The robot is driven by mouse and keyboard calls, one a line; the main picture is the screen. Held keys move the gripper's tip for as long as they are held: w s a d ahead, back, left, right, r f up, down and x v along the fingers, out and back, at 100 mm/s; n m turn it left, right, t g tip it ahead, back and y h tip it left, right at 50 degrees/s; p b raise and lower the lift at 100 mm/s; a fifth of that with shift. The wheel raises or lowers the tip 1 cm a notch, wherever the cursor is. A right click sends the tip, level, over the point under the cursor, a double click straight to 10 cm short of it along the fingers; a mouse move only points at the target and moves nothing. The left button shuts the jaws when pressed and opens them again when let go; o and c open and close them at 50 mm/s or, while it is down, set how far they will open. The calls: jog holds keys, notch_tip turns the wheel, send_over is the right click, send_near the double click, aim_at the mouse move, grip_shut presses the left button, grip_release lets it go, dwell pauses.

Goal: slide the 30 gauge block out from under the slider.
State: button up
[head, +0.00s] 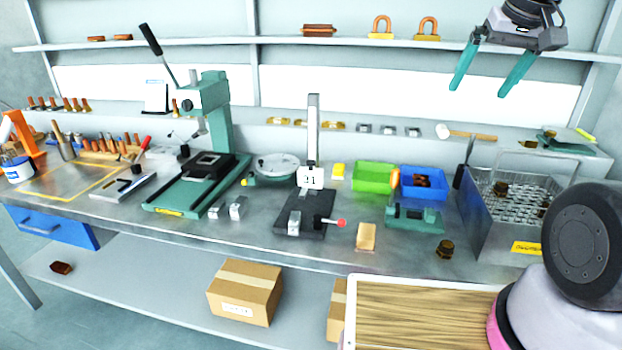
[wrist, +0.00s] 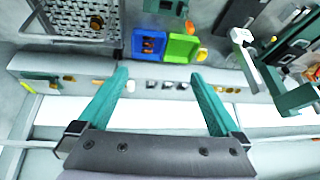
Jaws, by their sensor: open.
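A height gauge stands mid-bench in the head view, with a dark base (head: 318,227), an upright column (head: 313,130) and a white slider (head: 311,178) marked 31. A small silver block (head: 294,222) stands on the base below and slightly in front of the slider; I take it as the gauge block, but its marking is unreadable. I cannot tell whether it touches the slider. The slider also shows in the wrist view (wrist: 241,35). My gripper (head: 480,92) is open and empty, high at the upper right, well away from the gauge. Its teal fingers show in the wrist view (wrist: 158,75).
Two silver blocks (head: 226,209) sit left of the gauge. A green press (head: 218,115) stands left. Green (head: 372,177) and blue bins (head: 423,183), a tan block (head: 366,237) and a metal basket (head: 505,225) are right.

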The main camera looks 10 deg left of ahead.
jog(key=w+a+f+n+g, duration=0.1)
jog(key=w+a+f+n, duration=0.3)
jog(key=a+f+n, duration=0.15)
jog(key=n+g+y, duration=0.4)
jog(key=n+g, duration=0.1)
jog(key=n, duration=0.8)
send_near(291, 218)
notch_tip(291, 218, up, 2)
jog(key=shift+d, duration=0.15)
jog(key=x, duration=1)
jog(key=shift+d+f, duration=0.1)
jog(key=shift+f, duration=0.3)
grip_shut()
